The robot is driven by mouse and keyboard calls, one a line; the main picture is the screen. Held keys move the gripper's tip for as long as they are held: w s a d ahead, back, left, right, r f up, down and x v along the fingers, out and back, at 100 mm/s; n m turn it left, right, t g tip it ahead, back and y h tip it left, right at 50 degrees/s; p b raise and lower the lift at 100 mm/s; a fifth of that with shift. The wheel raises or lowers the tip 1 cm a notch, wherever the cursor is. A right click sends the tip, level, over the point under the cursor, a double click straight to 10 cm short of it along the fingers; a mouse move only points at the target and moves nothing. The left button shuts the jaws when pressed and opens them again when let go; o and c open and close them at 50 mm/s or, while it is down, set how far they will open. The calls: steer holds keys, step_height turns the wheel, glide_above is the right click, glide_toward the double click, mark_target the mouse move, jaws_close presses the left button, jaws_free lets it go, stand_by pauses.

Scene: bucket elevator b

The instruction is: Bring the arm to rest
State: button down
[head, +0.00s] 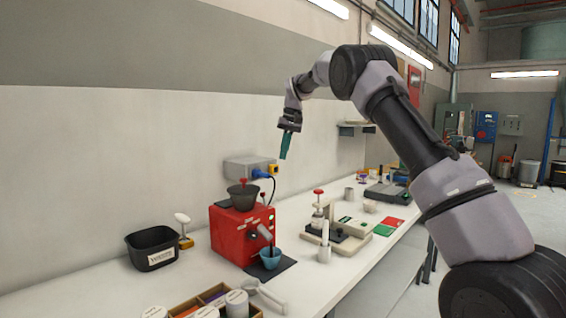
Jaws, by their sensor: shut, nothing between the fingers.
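My arm reaches in from the lower right and arches over the bench. My gripper (285,148) hangs at its end with teal fingers pointing down and slightly left. The fingers are shut with nothing between them. The gripper is in the air in front of the wall, above the bench and apart from everything on it.
Below stand a red machine (238,236) with a dark hopper (243,197) and a blue cup (270,259). A black bin (152,247) is at left, a wooden compartment tray (184,308) in front. A press-like device (337,230) and red and green cards (388,225) lie right.

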steer(key=shift+r, duration=0.1)
steer(key=s+d+r+m+t, duration=0.1)
steer(key=s+d+r, duration=0.6)
steer(key=s, duration=0.2)
steer(key=s+d+r+m+t, duration=0.2)
steer(key=s+d+r, duration=0.5)
steer(key=s, duration=0.3)
steer(key=s+d+f+t, duration=0.1)
steer(key=s+d+f, duration=0.1)
steer(key=s, duration=0.6)
steer(key=s+d+f+m+t, duration=0.1)
steer(key=s+d+f, duration=0.1)
steer(key=s, duration=0.7)
steer(key=s+d+f+m+t, duration=0.1)
steer(key=s+f, duration=0.3)
steer(key=s, duration=0.5)
steer(key=shift+d+f, duration=0.2)
steer(key=shift+d, duration=0.65)
